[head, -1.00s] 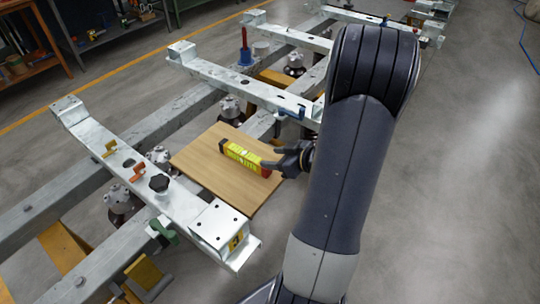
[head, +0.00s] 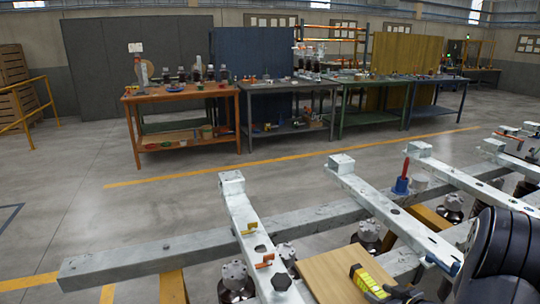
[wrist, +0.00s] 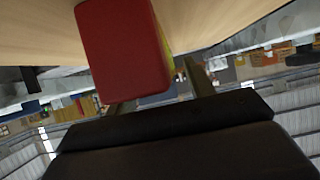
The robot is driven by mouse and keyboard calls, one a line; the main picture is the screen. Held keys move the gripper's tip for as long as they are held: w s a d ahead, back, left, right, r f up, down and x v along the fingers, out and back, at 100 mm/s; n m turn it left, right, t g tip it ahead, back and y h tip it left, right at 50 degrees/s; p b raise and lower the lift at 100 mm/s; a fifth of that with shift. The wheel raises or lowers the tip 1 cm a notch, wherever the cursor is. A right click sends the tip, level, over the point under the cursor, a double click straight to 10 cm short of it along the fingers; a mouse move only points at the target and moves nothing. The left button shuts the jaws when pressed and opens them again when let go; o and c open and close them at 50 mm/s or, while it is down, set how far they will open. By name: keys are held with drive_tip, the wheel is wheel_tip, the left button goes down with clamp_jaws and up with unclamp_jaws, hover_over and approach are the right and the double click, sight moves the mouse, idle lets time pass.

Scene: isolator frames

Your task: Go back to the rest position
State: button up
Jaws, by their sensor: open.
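My gripper (head: 398,296) is at the right end of the level, only partly in the head view. Its jaws are open, and the level's end is close in front of them. Whether they touch it cannot be told. My dark arm fills the lower right corner.
The galvanised frame (head: 195,247) with crossbars spans the foreground. A red-handled tool in a blue holder (head: 402,184) stands on it. Workbenches, including an orange one (head: 180,96), line the back.

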drive_tip(key=shift+w+a+r+p, duration=0.1)
drive_tip(key=shift+w+r+p, duration=0.1)
drive_tip(key=shift+r, duration=0.4)
drive_tip(key=shift+w+a+r+p, duration=0.1)
drive_tip(key=shift+w+r+p, duration=0.1)
drive_tip(key=shift+r, duration=0.35)
drive_tip(key=shift+f, duration=0.1)
